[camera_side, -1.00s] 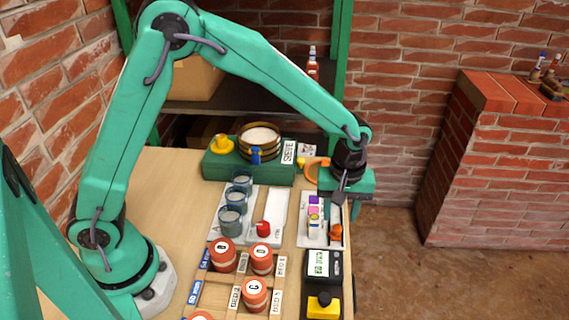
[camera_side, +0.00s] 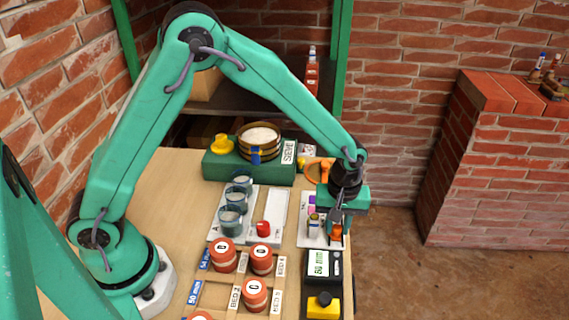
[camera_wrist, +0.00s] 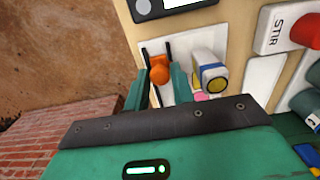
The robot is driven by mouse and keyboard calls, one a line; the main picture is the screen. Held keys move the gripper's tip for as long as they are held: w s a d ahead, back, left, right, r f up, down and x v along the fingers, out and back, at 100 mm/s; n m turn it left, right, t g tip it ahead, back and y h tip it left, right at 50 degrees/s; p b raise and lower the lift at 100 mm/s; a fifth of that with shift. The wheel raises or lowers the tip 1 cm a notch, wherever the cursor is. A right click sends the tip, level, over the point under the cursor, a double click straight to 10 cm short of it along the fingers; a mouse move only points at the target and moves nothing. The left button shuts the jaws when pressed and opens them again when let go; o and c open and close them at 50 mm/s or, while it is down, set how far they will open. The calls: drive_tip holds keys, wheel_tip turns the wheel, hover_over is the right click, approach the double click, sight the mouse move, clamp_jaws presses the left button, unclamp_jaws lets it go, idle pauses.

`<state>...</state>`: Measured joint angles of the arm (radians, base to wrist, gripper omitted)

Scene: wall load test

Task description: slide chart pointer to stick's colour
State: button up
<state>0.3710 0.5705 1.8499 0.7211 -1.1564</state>
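The white chart (camera_side: 305,236) lies at the table's right edge; a purple patch (camera_side: 312,199) shows in the side view and a pink patch (camera_wrist: 201,97) in the wrist view. The orange pointer (camera_side: 336,231) is at the chart's near right end; its round knob (camera_wrist: 159,70) sits by dark rails in the wrist view. My gripper (camera_side: 336,219) is low over the pointer. Its fingers (camera_wrist: 159,82) are apart, one each side of the knob.
A black meter (camera_side: 322,264) and yellow block (camera_side: 323,305) lie nearer. Left are glass cups (camera_side: 231,221) and a red knob (camera_side: 263,228) on white trays. Behind is a green box (camera_side: 222,170) with a sieve (camera_side: 259,140). Open floor lies right.

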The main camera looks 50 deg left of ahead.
drive_tip(key=c, duration=0.4)
drive_tip(key=shift+w+a, duration=1.4)
drive_tip(key=shift+a, duration=0.05)
idle(0.6)
drive_tip(key=o, duration=0.9)
drive_tip(key=shift+r, duration=0.15)
wheel_tip(320, 180, up, 7)
drive_tip(key=shift+f, duration=0.1)
idle(0.9)
